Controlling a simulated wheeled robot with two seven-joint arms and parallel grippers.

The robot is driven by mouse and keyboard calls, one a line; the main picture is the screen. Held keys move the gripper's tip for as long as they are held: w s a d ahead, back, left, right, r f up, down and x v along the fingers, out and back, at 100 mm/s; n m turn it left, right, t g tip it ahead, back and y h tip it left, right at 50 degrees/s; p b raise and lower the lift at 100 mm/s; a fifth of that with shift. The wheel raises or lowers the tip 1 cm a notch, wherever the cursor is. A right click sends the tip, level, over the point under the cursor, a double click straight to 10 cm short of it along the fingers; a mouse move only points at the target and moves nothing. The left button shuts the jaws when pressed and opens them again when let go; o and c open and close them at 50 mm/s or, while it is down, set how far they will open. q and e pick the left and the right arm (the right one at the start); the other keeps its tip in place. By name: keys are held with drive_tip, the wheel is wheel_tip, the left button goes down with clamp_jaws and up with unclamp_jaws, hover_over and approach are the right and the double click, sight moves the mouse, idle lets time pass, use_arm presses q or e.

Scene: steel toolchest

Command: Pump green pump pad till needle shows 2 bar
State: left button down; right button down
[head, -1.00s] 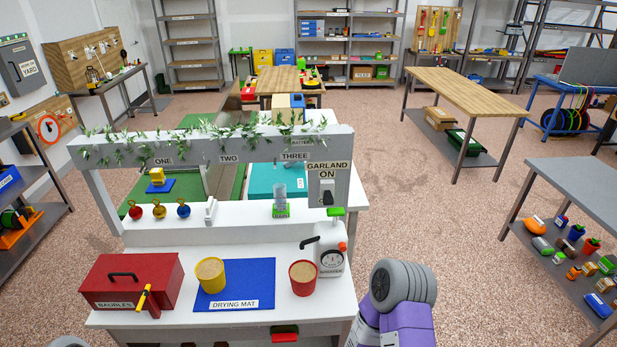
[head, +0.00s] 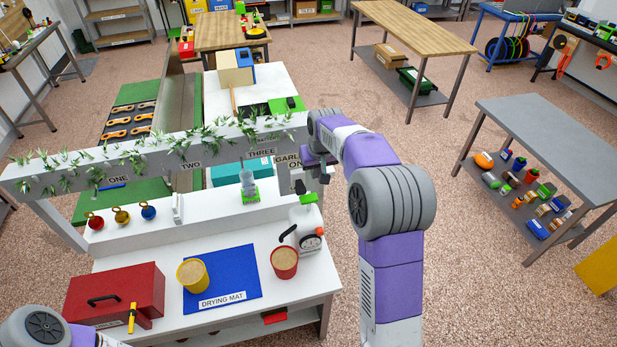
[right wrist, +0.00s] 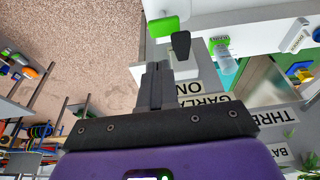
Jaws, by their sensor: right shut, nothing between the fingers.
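The white sprayer bottle (head: 320,262) stands at the right end of the white bench. Its green pump pad (head: 308,198) is on top, and the pad also shows in the right wrist view (right wrist: 166,25). The round gauge (head: 311,243) faces me, but its needle is too small to read. My right gripper (head: 322,176) is shut and empty, above and behind the pad in the head view. In the right wrist view its closed fingers (right wrist: 155,82) are apart from the pad. My left arm shows at lower left; its gripper is out of view.
The garland beam (head: 180,150) crosses close to my right gripper. A dark switch lever (right wrist: 181,45) on the GARLAND ON panel is near the fingers. A red cup (head: 285,264), yellow cup (head: 192,277), blue drying mat (head: 236,265) and red baubles box (head: 115,292) occupy the bench.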

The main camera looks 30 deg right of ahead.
sight(313, 195)
drive_tip(key=shift+d+r, duration=0.25)
drive_tip(key=shift+r, duration=0.65)
drive_tip(key=x, duration=0.8)
drive_tip(key=p+x, duration=0.1)
drive_tip(key=x, duration=0.4)
drive_tip(key=shift+s, duration=0.35)
drive_tip(key=shift+f, duration=0.6)
drive_tip(key=shift+f, duration=0.1)
